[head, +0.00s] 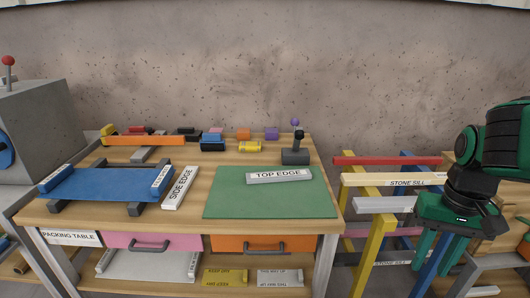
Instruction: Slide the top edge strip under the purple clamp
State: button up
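The top edge strip (279,177) is a pale grey bar labelled "TOP EDGE", lying near the back of a green mat (262,205) on the packing table. I cannot tell for certain which thing is the purple clamp. A small purple block (271,134) sits at the back of the table. A purple ball (295,122) shows just above a black-handled grey device (295,156) behind the strip. My gripper (445,264) hangs at the right, beyond the table, far from the strip. Its two green fingers point down, apart, with nothing seen held between them.
A blue slab (105,184) rests on dark supports at the left, with a "SIDE EDGE" strip (181,187) beside it. Coloured blocks and an orange bar (143,141) line the back. A rack with a "STONE SILL" bar (406,180) stands between table and arm. The mat's front is clear.

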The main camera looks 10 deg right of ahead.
aim_at(303, 174)
jog(key=i, duration=1)
